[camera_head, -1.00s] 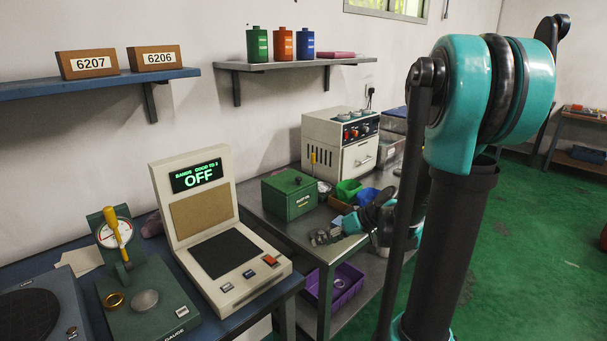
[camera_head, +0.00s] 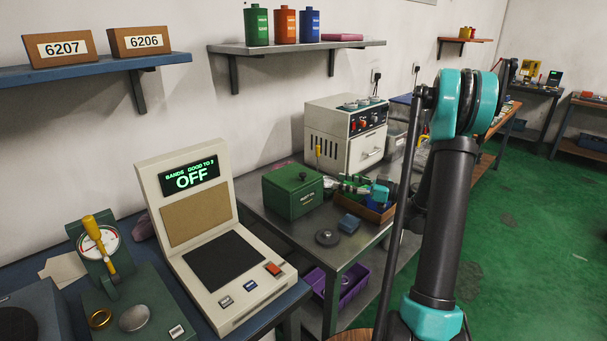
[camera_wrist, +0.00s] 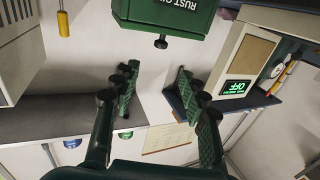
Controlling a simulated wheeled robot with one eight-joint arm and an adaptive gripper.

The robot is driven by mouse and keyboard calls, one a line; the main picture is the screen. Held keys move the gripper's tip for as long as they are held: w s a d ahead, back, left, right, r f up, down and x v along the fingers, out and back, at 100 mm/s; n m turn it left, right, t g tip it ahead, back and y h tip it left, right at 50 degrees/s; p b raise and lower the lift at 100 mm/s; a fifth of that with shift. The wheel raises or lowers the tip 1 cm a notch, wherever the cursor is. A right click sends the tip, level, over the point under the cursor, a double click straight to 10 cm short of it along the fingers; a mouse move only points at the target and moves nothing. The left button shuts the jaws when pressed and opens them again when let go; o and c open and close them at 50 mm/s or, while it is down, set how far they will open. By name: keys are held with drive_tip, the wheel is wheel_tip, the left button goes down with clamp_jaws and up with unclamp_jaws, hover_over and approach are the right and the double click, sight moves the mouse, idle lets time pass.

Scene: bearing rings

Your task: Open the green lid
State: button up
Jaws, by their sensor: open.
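The green box (camera_head: 293,200) stands on the grey metal table, and its green lid (camera_head: 292,180) with a dark knob on top looks shut. In the wrist view the box (camera_wrist: 165,14) shows upside down at the top, with its label partly cut off. The knob (camera_wrist: 160,42) points down in that picture, beyond and between my fingers. My gripper (camera_wrist: 157,88) is open and empty, its two green fingers spread. In the head view my gripper (camera_head: 352,186) is just right of the box, apart from the knob; its fingertips are hard to make out there.
A white oven (camera_head: 345,135) stands behind the box, with a yellow-handled tool (camera_head: 318,151) near it. A brown tray (camera_head: 367,212), a small blue block (camera_head: 349,224) and a dark disc (camera_head: 327,238) lie at the right and front. The white OFF panel device (camera_head: 205,235) is at left.

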sight(303, 174)
drive_tip(key=x, duration=1.5)
drive_tip(key=shift+a, duration=0.15)
drive_tip(key=shift+c, duration=0.2)
clamp_jaws()
